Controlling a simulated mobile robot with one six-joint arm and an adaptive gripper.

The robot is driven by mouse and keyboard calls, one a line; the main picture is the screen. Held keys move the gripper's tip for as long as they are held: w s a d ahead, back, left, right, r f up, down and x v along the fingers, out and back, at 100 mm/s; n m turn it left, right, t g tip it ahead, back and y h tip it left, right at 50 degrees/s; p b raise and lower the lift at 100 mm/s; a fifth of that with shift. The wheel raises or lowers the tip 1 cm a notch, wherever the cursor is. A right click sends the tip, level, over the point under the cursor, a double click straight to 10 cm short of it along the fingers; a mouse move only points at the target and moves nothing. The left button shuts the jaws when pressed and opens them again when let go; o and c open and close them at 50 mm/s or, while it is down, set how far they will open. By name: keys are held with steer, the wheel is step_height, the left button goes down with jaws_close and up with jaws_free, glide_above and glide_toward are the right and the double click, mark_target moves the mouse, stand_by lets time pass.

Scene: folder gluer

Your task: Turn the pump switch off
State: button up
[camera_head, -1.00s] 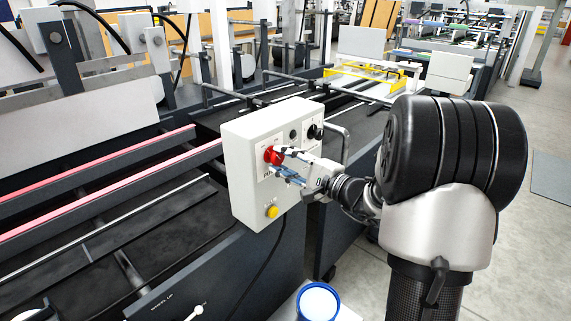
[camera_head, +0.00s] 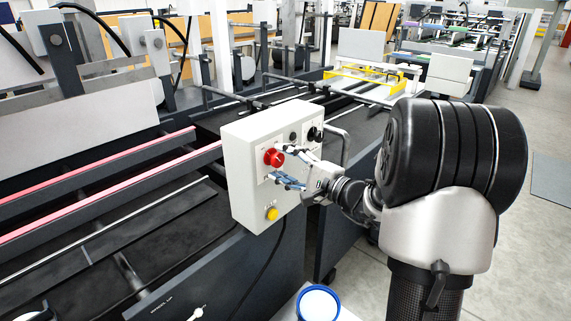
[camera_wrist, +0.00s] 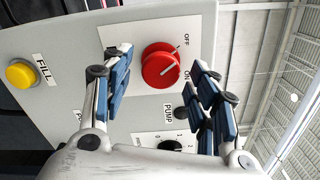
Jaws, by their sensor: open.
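The pump switch is a red round knob (camera_head: 274,157) on the front of a light grey control box (camera_head: 245,180). In the wrist view the red knob (camera_wrist: 161,67) sits on a white plate with OFF and ON labels and PUMP printed near it. My gripper (camera_head: 283,165) is open in front of the knob. In the wrist view its blue-padded fingers (camera_wrist: 162,58) stand to either side of the knob, apart from it and empty.
A yellow FILL button (camera_wrist: 21,74) and a black dial (camera_wrist: 171,146) share the box face. Dark machine rails (camera_head: 110,180) lie left of the box. A blue-rimmed tub (camera_head: 318,303) stands below. The floor at right is open.

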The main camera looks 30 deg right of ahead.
steer(key=shift+s, duration=0.1)
steer(key=v, duration=1.2)
